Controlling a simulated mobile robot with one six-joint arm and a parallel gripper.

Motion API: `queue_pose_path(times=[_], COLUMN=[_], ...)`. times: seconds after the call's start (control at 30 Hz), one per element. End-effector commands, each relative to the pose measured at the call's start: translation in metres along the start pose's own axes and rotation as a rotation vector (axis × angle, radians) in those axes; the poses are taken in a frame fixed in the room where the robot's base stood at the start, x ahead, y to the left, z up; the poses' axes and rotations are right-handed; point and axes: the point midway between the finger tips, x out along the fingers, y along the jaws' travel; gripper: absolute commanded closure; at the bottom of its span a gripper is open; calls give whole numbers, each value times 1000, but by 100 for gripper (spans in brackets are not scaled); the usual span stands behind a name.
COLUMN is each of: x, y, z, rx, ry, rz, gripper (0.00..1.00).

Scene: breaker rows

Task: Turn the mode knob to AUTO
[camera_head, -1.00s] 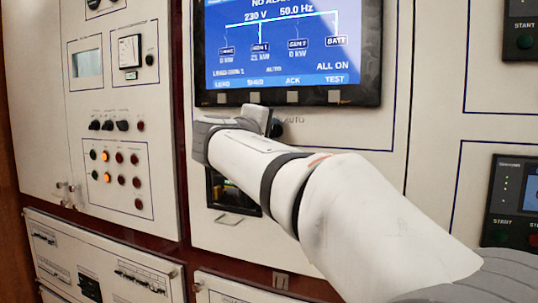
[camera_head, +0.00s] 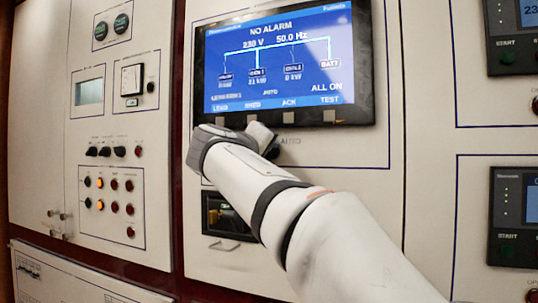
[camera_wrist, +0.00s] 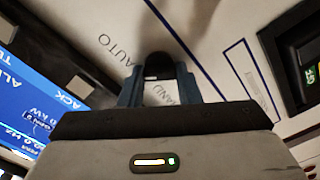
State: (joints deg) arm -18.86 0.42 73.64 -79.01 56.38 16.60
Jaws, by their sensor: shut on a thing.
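The black mode knob (camera_wrist: 158,66) sits between the two blue-grey fingers of my gripper (camera_wrist: 158,74) in the wrist view, and the fingers are shut on it. The AUTO label (camera_wrist: 120,48) is printed on the panel to the upper left of the knob. The HAND label (camera_wrist: 163,95) shows between the fingers, below the knob. In the head view my gripper (camera_head: 262,137) is at the panel just under the screen, and the dark knob (camera_head: 273,151) is partly hidden by it. I cannot tell exactly where the knob's pointer aims.
The blue display screen (camera_head: 282,62) in its black bezel is just above my gripper, with grey buttons (camera_head: 289,118) along its lower edge. A small dark window (camera_head: 222,215) with a handle is below. Breaker modules (camera_head: 515,215) stand at the right, indicator lamps (camera_head: 115,185) at the left.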

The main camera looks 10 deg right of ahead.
Motion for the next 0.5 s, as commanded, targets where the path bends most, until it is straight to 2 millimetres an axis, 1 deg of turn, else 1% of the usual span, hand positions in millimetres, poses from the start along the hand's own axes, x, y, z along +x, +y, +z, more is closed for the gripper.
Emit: queue_pose_path(times=[0.2,0.23,0.4,0.47,0.5], x=[0,0,0,0,0], y=[-1,-1,-1,0,0], z=[0,0,0,0,0], rx=[1,1,0,0,0], ry=[-1,-1,0,0,0], rz=[-3,-2,-1,-1,-1], gripper=[93,68,54,50,49])
